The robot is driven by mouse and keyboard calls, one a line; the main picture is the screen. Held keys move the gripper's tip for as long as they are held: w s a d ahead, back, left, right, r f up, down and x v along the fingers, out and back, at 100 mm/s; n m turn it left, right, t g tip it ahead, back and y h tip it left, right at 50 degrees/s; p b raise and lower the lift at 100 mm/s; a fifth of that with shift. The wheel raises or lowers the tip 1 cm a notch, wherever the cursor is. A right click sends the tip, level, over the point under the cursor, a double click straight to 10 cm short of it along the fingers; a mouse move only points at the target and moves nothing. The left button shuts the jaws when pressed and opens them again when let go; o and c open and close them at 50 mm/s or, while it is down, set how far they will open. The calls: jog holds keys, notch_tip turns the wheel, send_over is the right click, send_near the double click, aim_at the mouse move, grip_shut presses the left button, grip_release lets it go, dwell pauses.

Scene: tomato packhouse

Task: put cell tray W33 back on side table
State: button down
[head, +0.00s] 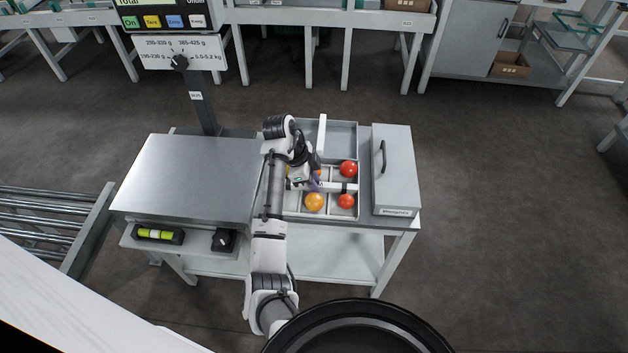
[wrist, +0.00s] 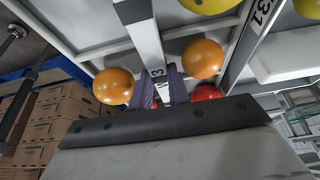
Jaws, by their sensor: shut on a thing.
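A light grey cell tray (head: 322,217) with divided cells is at the right part of the side table (head: 408,227). Its cells hold an orange tomato (head: 314,201) and red tomatoes (head: 348,169). My gripper (head: 315,184) is over the tray and shut on its white central bar (wrist: 143,35). In the wrist view the purple finger pads (wrist: 172,82) sit on both sides of the bar, and part of a label ending in 3 shows between them. I cannot tell whether the tray rests on the table or is slightly lifted. My arm hides its left side.
A grey compartment with a white upright strip (head: 322,132) lies behind the tray. A handled grey case (head: 397,175) is close on the right. A bare metal scale plate (head: 190,178) is on the left, with its post (head: 203,105) behind. Another bar marked 31 (wrist: 262,12) shows in the wrist view.

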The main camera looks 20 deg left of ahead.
jog(key=shift+f, duration=0.15)
jog(key=c, duration=1.3)
grip_release()
jog(key=shift+c, duration=0.2)
jog(key=v, duration=1.2)
jog(key=shift+p, duration=0.35)
